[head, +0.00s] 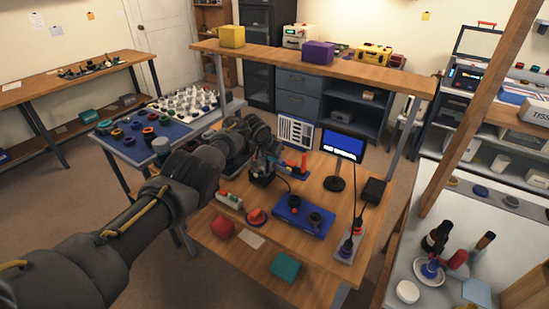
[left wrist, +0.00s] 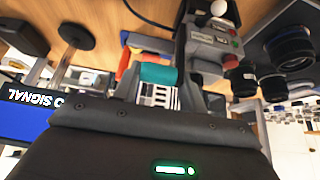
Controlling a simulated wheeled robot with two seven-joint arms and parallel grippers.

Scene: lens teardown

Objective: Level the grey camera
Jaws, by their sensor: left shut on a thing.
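The grey camera (head: 262,177) stands on the wooden workbench (head: 325,272), beneath and beside my left gripper (head: 266,157). In the left wrist view, a grey body (left wrist: 211,45) with a red and a green button shows close up, apparently the camera; its exact tilt cannot be told. My left gripper also shows in the left wrist view (left wrist: 158,88). It is shut on a teal handle (left wrist: 158,74) beside the grey body. The gripper hides part of the handle. My right gripper is in neither view.
A monitor (head: 343,146) and a test chart (head: 296,132) stand behind the camera. A blue tray (head: 303,222) with lens parts lies in front. A red block (head: 222,228) and a teal block (head: 285,267) are near the front edge. A shelf board (head: 320,68) spans overhead.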

